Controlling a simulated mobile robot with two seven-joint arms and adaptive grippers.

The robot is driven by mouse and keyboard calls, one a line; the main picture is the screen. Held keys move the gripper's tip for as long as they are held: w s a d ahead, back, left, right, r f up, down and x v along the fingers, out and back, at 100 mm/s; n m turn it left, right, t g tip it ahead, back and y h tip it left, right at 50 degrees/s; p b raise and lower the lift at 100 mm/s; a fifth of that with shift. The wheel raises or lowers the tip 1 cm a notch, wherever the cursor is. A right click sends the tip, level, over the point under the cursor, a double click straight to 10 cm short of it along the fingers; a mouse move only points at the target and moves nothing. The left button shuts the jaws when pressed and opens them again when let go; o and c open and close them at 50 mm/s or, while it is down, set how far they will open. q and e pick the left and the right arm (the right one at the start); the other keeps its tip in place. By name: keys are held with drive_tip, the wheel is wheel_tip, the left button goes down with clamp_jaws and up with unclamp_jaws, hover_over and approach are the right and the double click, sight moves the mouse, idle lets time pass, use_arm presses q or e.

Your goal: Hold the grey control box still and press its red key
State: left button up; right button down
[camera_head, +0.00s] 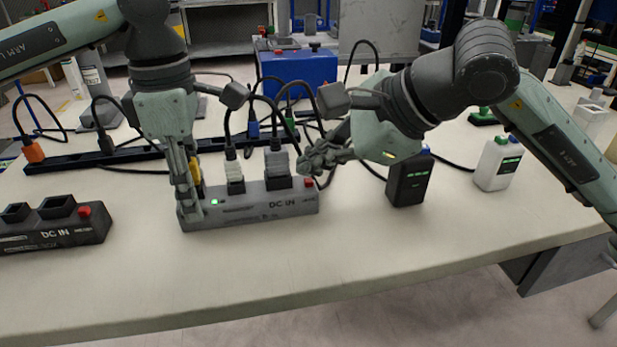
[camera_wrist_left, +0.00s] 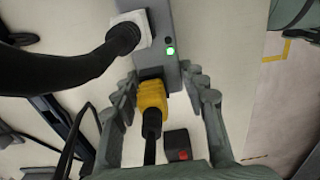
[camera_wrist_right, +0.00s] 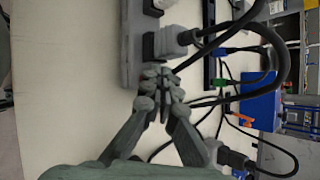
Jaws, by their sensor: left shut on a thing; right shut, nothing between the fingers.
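The grey control box (camera_head: 250,209) stands on the table, with white, grey and yellow plugs in its top. Its red key (camera_head: 309,182) is at the right end. A green light is lit near the left end. My left gripper (camera_head: 188,210) points down and is shut on the box's left end; its fingers flank the yellow plug (camera_wrist_left: 152,97) in the left wrist view. My right gripper (camera_head: 306,167) is shut and empty, its tips close by the red key; I cannot tell whether they touch it. In the right wrist view the fingertips (camera_wrist_right: 160,82) hide the key.
A darker box (camera_head: 50,235) with its own red key stands at the left. A black power strip (camera_head: 95,157), cables and a blue case (camera_head: 300,67) lie behind. The table front is clear.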

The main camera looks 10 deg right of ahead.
drive_tip(key=shift+f, duration=0.6)
idle(0.9)
drive_tip(key=shift+r, duration=0.9)
drive_tip(key=shift+r, duration=2.55)
use_arm(q)
drive_tip(key=o, duration=1.4)
drive_tip(key=shift+r, duration=0.1)
